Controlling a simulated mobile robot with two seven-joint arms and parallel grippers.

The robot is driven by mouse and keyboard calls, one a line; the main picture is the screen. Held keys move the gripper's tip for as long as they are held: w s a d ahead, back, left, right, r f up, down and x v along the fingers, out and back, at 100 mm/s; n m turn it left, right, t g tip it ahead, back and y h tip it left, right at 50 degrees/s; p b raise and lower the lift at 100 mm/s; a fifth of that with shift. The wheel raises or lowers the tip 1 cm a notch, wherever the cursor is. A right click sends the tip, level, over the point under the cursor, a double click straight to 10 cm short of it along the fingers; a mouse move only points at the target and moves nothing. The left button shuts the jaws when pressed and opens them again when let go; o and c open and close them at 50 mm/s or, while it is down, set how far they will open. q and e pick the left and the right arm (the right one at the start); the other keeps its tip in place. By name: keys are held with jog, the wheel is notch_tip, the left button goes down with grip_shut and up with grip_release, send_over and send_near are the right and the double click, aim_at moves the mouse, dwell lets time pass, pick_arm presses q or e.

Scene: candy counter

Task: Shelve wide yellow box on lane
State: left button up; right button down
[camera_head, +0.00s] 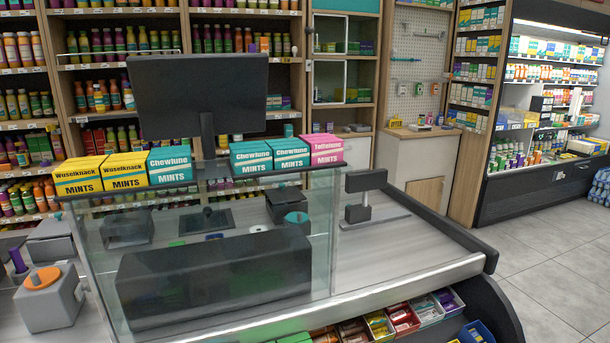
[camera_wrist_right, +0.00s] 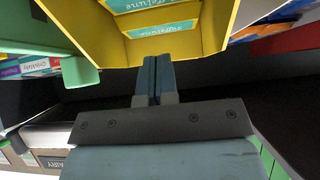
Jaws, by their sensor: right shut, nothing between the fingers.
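Two wide yellow boxes marked "Wuselknack Mints" stand upright side by side on the glass counter's top shelf in the head view, the left one (camera_head: 79,176) and the right one (camera_head: 125,171). A teal "Chewlune" box (camera_head: 170,166) stands beside them. In the right wrist view my right gripper (camera_wrist_right: 155,75) is shut and empty. Its fingertips are close to the wall of a yellow bin (camera_wrist_right: 185,47) that holds teal packs (camera_wrist_right: 160,28); whether they touch I cannot tell. Neither gripper shows in the head view.
More teal boxes (camera_head: 250,158) and a pink box (camera_head: 322,150) stand further right on the glass shelf. A black monitor (camera_head: 200,92) rises behind it. Colored candy bins (camera_head: 402,320) line the counter front below. A green piece (camera_wrist_right: 80,75) lies left of my fingers.

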jog(key=shift+w+f, duration=0.1)
jog(key=shift+f, duration=0.4)
jog(key=shift+w+a+f+b, duration=0.1)
jog(key=shift+f+b, duration=0.45)
jog(key=shift+b, duration=0.05)
dwell(0.3)
jog(key=shift+s+d+p, duration=0.2)
jog(key=shift+s+p, duration=0.2)
jog(key=shift+s, duration=0.05)
jog(key=shift+s+d+f+p, duration=0.15)
jog(key=shift+s+d+p, duration=0.1)
jog(key=shift+s+p, duration=0.35)
jog(key=shift+s+d+f+p, duration=0.15)
jog(key=shift+s+d+p, duration=0.15)
jog(key=shift+s, duration=0.5)
